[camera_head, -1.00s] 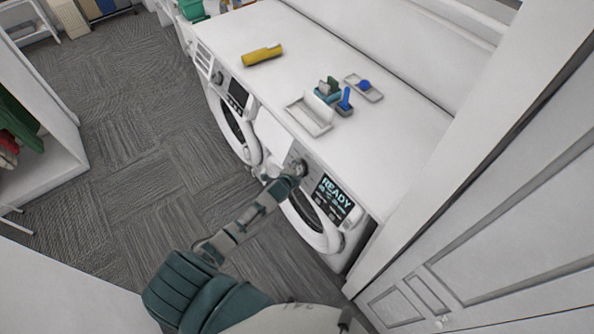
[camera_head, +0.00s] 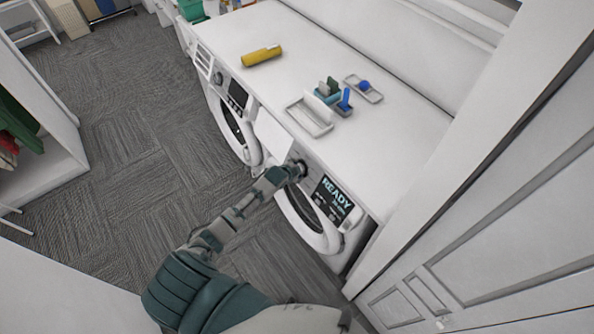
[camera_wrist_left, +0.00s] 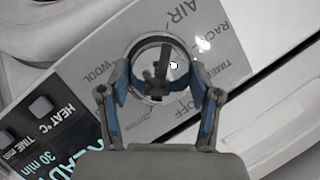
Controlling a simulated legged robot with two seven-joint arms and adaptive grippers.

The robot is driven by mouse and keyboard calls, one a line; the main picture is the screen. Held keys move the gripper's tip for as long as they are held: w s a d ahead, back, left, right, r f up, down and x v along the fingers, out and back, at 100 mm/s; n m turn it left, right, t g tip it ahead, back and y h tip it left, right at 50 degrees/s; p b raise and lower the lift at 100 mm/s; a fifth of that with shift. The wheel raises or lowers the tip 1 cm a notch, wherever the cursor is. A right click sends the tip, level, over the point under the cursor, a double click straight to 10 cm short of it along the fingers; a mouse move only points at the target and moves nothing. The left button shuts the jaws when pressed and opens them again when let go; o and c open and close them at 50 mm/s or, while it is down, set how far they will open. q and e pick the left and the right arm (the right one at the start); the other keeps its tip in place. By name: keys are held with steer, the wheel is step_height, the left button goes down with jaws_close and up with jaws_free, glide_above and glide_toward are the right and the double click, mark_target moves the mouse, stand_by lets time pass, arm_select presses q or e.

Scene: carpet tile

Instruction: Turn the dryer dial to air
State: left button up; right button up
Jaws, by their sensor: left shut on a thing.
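The dryer (camera_head: 345,245) is the front-loading machine at the right, with a lit screen (camera_head: 333,198) reading READY. Its dial (camera_wrist_left: 165,57) sits left of the screen in the head view, mostly hidden there by my gripper. In the left wrist view the dial has a metal ring and a dark bar pointing up, roughly towards the AIR label (camera_wrist_left: 184,14). RACK, TIMED, OFF, COTTON and WOOL labels surround it. My left gripper (camera_wrist_left: 157,82) has its blue-padded fingers on both sides of the dial, shut on it. My right gripper is not in view.
A second front-loader (camera_head: 232,125) stands to the left under the same white counter (camera_head: 400,140). On the counter are a yellow roll (camera_head: 262,55), a white tray (camera_head: 309,117) and small blue items (camera_head: 345,100). Carpet floor (camera_head: 130,150) is clear at left.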

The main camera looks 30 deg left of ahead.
arm_select(q)
steer(key=shift+s+f, duration=0.15)
steer(key=shift+f, duration=0.05)
steer(key=o, duration=1.1)
steer(key=shift+o, duration=0.2)
steer(key=shift+a, duration=0.15)
steer(key=v, duration=1.1)
steer(key=shift+s+r, duration=0.2)
steer(key=shift+r, duration=0.1)
